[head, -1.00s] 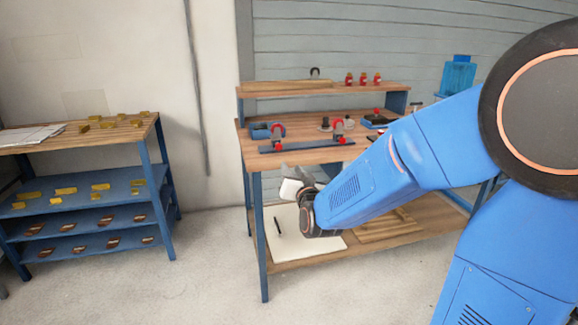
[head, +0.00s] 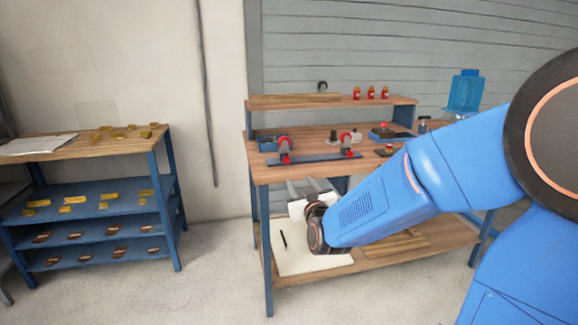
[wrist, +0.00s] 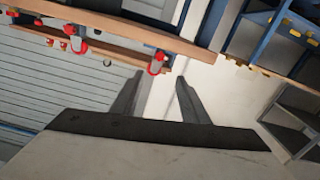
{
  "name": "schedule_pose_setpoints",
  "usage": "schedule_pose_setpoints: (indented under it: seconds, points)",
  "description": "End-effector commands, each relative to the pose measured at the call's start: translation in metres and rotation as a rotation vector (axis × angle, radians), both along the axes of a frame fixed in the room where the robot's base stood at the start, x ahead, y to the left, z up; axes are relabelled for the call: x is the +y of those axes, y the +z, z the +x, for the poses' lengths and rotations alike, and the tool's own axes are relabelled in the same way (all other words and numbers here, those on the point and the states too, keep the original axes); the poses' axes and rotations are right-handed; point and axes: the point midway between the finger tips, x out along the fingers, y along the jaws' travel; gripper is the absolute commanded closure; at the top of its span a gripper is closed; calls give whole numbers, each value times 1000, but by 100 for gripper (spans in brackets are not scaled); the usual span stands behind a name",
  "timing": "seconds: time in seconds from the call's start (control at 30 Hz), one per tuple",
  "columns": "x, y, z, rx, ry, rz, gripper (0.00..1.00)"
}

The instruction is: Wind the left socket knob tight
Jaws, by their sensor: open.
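Two sockets with red knobs stand on a dark blue bar (head: 318,158) along the front of the workbench. The left socket knob (head: 286,160) is red and sits low on its front; the wrist view, which is turned over, shows it at upper middle (wrist: 155,68). The right socket knob (head: 349,153) also shows in the wrist view (wrist: 70,44). My gripper (head: 304,186) is open and empty, in front of and below the bench edge, apart from both knobs. Its two fingers point towards the bench in the wrist view (wrist: 160,78). How tight the knob is cannot be told.
A lower shelf holds a white board (head: 290,258). A rack (head: 90,190) with yellow parts stands left, with clear floor between.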

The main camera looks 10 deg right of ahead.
Motion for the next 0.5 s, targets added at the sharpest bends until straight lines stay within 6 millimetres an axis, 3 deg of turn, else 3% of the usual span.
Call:
schedule_pose_setpoints:
  seconds: [0.27, 0.5]
  points:
    - [0, -1, 13, 2, 0, -55, 59]
    - [0, -1, 51, 2, -1, -53, 59]
